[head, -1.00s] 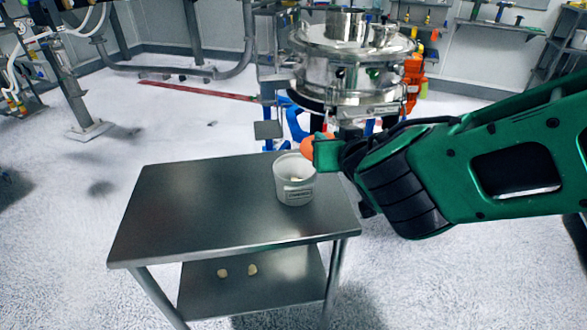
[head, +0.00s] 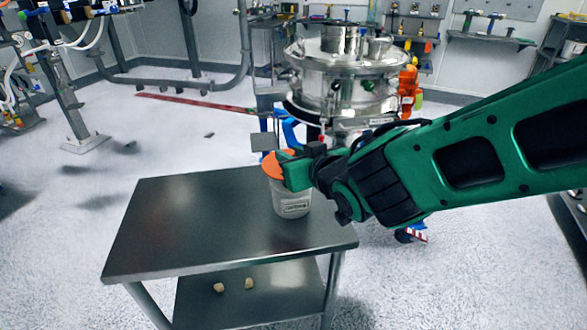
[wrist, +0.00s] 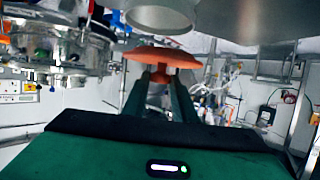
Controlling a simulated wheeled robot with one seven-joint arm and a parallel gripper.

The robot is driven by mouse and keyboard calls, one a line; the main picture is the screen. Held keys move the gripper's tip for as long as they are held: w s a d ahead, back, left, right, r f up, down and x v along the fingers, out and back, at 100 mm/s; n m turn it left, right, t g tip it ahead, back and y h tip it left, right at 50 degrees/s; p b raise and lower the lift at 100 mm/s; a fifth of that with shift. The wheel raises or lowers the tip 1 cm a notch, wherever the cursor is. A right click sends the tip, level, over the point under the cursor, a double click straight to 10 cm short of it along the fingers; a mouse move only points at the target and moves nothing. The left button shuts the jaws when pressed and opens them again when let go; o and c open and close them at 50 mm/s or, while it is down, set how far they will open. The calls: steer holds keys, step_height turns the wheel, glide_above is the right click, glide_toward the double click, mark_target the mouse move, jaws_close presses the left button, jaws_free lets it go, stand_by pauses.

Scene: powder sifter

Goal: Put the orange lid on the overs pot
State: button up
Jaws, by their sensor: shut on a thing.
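The overs pot (head: 292,204), a white labelled tub, stands upright near the right side of the steel table. My gripper (head: 292,172) reaches in from the right and is shut on the lid. In the wrist view the lid (wrist: 163,54) shows as a domed disc with a stem between my two fingers (wrist: 160,84).
The steel table (head: 180,220) has a bare top to the left of the pot. The steel sifter (head: 345,75) stands behind the table, close beyond my arm.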

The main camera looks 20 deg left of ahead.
steer(key=shift+w+f, duration=0.75)
steer(key=shift+w, duration=0.35)
steer(key=shift+d+f, duration=0.1)
steer(key=shift+f, duration=1.85)
steer(key=shift+c, duration=0.4)
steer(key=o, duration=1.1)
steer(key=shift+s+r, duration=0.1)
